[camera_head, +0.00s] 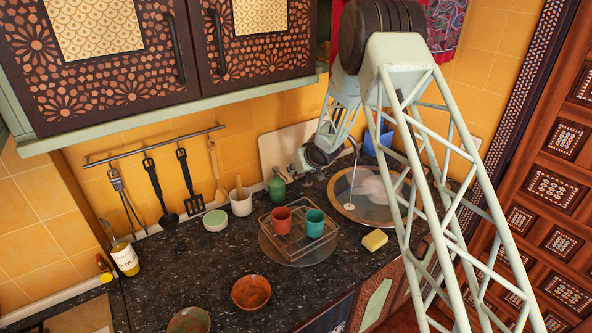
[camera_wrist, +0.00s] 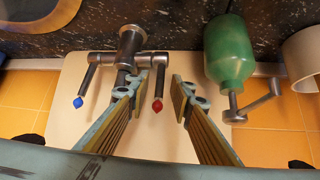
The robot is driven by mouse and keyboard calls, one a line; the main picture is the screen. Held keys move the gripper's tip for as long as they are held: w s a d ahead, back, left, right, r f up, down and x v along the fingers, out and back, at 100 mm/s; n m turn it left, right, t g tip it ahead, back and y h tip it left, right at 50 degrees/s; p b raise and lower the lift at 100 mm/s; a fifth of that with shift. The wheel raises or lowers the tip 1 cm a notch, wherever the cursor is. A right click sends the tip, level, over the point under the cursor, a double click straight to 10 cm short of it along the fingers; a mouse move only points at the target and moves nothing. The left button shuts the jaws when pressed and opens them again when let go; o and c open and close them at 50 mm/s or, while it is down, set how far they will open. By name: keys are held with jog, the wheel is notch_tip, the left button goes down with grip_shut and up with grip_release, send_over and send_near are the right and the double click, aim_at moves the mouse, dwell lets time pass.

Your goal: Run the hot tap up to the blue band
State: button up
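The tap (camera_wrist: 131,45) shows in the wrist view, with its metal body against a pale board. Its hot lever (camera_wrist: 157,105) has a red tip, and its cold lever (camera_wrist: 79,102) has a blue tip. My gripper (camera_wrist: 154,90) is open, with one finger on each side of the hot lever in the picture; I see no clear contact. In the head view my gripper (camera_head: 310,157) is at the sink's left edge, partly hidden by my arm. The sink basin (camera_head: 345,187) has a thin pale vertical line over it; I cannot tell if it is water. No blue band is discernible.
A green bottle (camera_head: 277,187) stands close beside the tap; its pump nozzle shows in the wrist view (camera_wrist: 250,104). A wire rack (camera_head: 290,250) with red and teal cups and a yellow sponge (camera_head: 375,240) are near the sink. Open counter (camera_head: 190,270) lies to the left.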

jog(key=v, duration=1.2)
dwell(0.4)
jog(key=shift+f, duration=0.1)
jog(key=shift+c, duration=0.2)
jog(key=shift+s+f, duration=0.1)
grip_shut()
jog(key=s+d+f+m+t+b, duration=0.1)
jog(key=s+m+b, duration=0.1)
jog(key=m+b, duration=0.3)
jog(key=s+d+f+m+t+y+b, duration=0.1)
jog(key=s+m+b, duration=0.1)
jog(key=m+b, duration=0.4)
jog(key=s+d+f+m+t+y+b, duration=0.1)
jog(key=s+f+m+b, duration=0.1)
jog(key=m+b, duration=0.3)
jog(key=shift+s+d+m, duration=0.35)
jog(key=shift+s+m, duration=0.05)
jog(key=shift+s+d+r+m+t+b, duration=0.2)
jog(key=shift+s+d+m+t+b, duration=0.15)
jog(key=shift+m+b, duration=0.25)
jog(key=shift+w+a, duration=0.1)
